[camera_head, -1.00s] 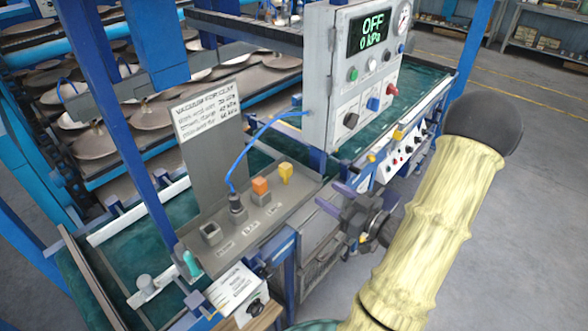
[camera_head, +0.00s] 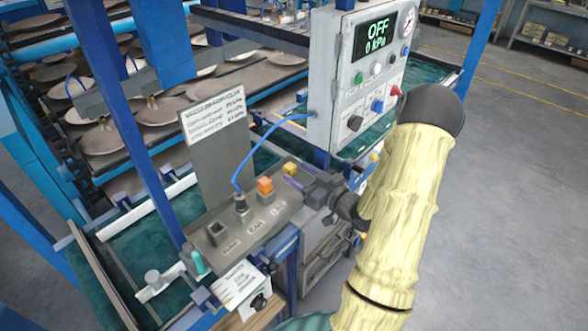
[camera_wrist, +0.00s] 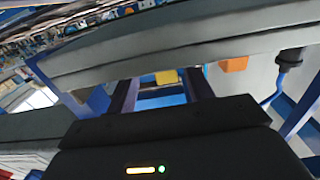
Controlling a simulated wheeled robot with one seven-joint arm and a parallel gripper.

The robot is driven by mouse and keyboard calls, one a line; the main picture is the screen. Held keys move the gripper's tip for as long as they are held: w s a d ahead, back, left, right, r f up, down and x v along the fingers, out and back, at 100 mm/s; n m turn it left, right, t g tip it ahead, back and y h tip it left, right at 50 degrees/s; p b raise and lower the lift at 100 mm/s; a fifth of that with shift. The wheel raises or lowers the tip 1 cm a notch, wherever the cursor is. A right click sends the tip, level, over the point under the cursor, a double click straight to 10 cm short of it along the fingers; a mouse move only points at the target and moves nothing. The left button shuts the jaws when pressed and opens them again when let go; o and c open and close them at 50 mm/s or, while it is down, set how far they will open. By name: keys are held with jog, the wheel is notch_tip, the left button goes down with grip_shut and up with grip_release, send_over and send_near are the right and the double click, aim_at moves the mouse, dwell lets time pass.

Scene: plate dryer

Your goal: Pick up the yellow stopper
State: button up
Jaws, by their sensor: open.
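The yellow stopper (camera_head: 290,168) stands at the right end of the grey station plate, partly hidden by my gripper in the head view. In the wrist view the stopper (camera_wrist: 166,77) shows ahead, between my two dark fingers. My gripper (camera_head: 302,180) is open, with its fingertips close to the stopper from the right. It also shows in the wrist view (camera_wrist: 160,84), with a clear gap between the fingers. I cannot tell whether either finger touches the stopper.
An orange stopper (camera_head: 265,186) stands just left of the yellow one. The control box (camera_head: 362,80) reading OFF, 0 kPa rises behind my gripper. A sign panel (camera_head: 212,120) stands behind the plate.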

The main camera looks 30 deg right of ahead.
aim_at(285, 166)
jog(key=p+x, duration=0.1)
jog(key=x, duration=0.1)
jog(key=a+p+x, duration=0.1)
jog(key=x, duration=0.1)
jog(key=shift+w+r, duration=0.1)
jog(key=shift+w, duration=0.05)
jog(key=shift+w+a, duration=0.1)
jog(key=shift+w, duration=0.35)
jog(key=shift+c, duration=0.4)
